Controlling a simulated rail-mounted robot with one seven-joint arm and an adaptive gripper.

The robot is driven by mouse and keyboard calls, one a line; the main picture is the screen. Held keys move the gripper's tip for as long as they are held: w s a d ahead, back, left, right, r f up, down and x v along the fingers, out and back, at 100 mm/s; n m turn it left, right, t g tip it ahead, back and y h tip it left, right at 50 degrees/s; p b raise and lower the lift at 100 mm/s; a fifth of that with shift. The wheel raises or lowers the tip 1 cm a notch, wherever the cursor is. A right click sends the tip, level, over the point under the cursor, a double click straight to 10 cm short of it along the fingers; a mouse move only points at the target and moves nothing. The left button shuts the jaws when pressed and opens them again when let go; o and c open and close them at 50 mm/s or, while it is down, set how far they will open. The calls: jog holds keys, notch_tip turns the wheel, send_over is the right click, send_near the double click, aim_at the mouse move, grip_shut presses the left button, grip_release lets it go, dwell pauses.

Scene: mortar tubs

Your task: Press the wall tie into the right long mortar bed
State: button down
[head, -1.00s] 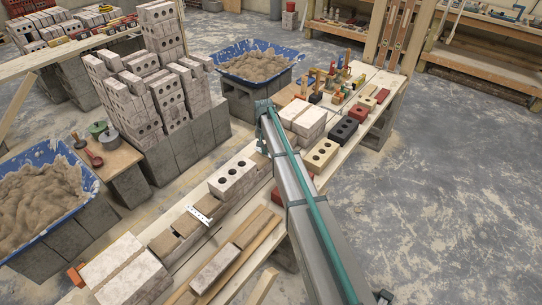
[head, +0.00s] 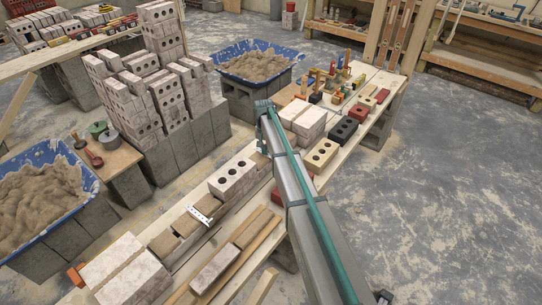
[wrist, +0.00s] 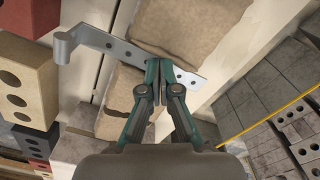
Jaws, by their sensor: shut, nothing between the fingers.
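In the wrist view the wall tie (wrist: 112,48), a grey metal strip with holes and a curled left end, lies slantwise over the tan right mortar bed (wrist: 180,25). My gripper (wrist: 157,66) is shut and empty, its fingertips over the middle of the tie. The fingertips hide part of the strip; I cannot tell whether they touch it or how deep it sits. In the head view my arm covers the gripper and this tie. Another pale, holed tie (head: 199,215) lies across the left mortar bed (head: 186,225) there.
A three-hole brick (head: 232,178) stands between the beds. A yellow brick (wrist: 27,88) and a red brick (wrist: 30,38) lie left in the wrist view. Blue mortar tubs (head: 88,180) and stacked bricks (head: 165,95) stand beyond the bench. The floor on the right is clear.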

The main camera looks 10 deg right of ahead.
notch_tip(320, 180, up, 9)
jog(key=p, duration=0.3)
jog(key=shift+p, duration=0.35)
dwell(0.4)
jog(key=shift+s, duration=0.1)
dwell(0.4)
jog(key=shift+n, duration=0.9)
jog(key=s+f, duration=0.2)
jog(key=s, duration=0.4)
jog(key=s+f, duration=0.2)
jog(key=s, duration=0.4)
jog(key=s+f, duration=0.3)
jog(key=s, duration=0.4)
jog(key=s+f+n, duration=0.2)
jog(key=s+f, duration=0.1)
jog(key=s, duration=1.7)
jog(key=s+f+g, duration=0.3)
jog(key=s+f, duration=0.6)
jog(key=s, duration=0.5)
jog(key=s+f+g, duration=0.3)
jog(key=s+f, duration=0.6)
jog(key=s, duration=0.5)
jog(key=shift+s+f+g, duration=0.2)
jog(key=shift+f+g, duration=0.2)
